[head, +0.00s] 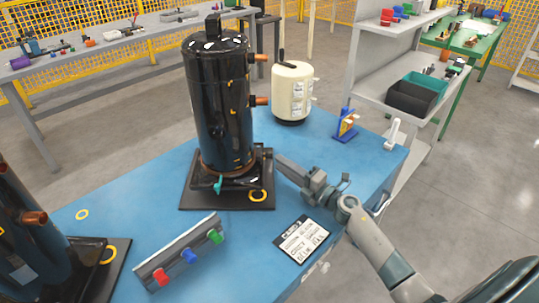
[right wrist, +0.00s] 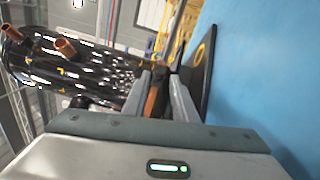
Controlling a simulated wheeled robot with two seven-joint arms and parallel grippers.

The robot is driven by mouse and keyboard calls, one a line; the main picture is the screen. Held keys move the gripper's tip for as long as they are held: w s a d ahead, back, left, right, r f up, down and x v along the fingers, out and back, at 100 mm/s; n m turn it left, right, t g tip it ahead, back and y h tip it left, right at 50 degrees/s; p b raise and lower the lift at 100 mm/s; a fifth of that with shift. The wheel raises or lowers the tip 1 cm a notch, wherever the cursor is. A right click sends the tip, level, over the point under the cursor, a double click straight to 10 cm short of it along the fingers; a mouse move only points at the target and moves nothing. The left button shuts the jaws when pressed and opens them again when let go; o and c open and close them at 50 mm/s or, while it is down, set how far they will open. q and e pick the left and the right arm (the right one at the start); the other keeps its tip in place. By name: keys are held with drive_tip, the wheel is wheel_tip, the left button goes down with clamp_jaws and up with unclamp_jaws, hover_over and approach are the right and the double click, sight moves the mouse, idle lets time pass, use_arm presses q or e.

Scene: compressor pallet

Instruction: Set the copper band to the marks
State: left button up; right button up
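The tall black compressor (head: 220,105) stands upright on a dark square base plate (head: 262,168). The copper band (head: 207,171) runs around the foot of its shell; part of it is hidden behind a bracket and a green-handled part. Small yellow marks (head: 236,141) show on the lower shell. My right gripper (head: 279,160) is just right of the base plate, pointing left toward the compressor. In the right wrist view its fingers (right wrist: 160,90) are apart, with a copper-coloured strip (right wrist: 152,101) showing in the gap; contact cannot be told. My left gripper is not in view.
A rack with red, blue and green handles (head: 189,256) and a printed card (head: 303,239) lie on the blue table (head: 150,190). A cream tank (head: 292,92) and a blue stand (head: 346,125) are behind. Another dark unit (head: 40,255) stands at lower left.

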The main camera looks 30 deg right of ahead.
sight(270, 156)
drive_tip(key=x, duration=0.5)
drive_tip(key=shift+w, duration=0.1)
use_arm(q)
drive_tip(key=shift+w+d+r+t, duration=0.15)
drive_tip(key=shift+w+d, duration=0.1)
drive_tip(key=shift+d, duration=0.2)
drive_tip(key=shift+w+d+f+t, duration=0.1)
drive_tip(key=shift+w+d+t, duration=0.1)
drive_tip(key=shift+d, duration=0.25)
use_arm(e)
drive_tip(key=shift+w+a, duration=0.2)
drive_tip(key=shift+w, duration=0.4)
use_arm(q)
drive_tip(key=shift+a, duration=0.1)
